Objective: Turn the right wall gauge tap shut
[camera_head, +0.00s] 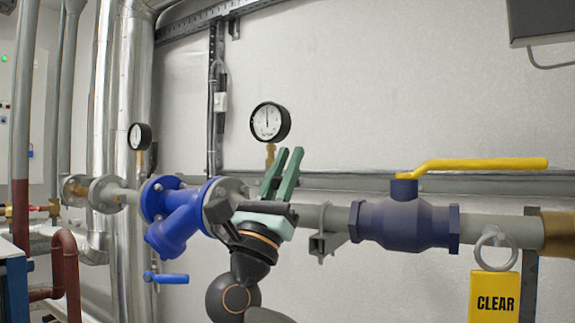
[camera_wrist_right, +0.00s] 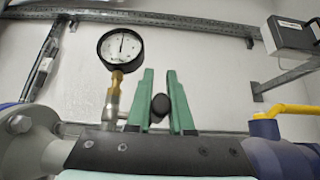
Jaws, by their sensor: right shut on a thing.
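The right wall gauge (camera_head: 270,121) has a white dial and black rim. It stands on a brass stem (camera_head: 270,153) above the pipe. In the right wrist view the gauge (camera_wrist_right: 120,47) sits left of my fingers, with its brass fitting (camera_wrist_right: 117,80) and a grey tap body (camera_wrist_right: 110,108) below. My right gripper (camera_head: 287,157) has green fingers pointing up, just right of the stem. In the wrist view the fingers (camera_wrist_right: 160,80) are shut on the black tap handle (camera_wrist_right: 160,107), seen end-on. The head view hides the handle behind the fingers. My left gripper is out of view.
A blue strainer (camera_head: 183,218) is left of my gripper, and a dark blue valve with a yellow lever (camera_head: 480,164) is right. A second gauge (camera_head: 139,136) is farther left. A yellow CLEAR tag (camera_head: 495,299) hangs lower right.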

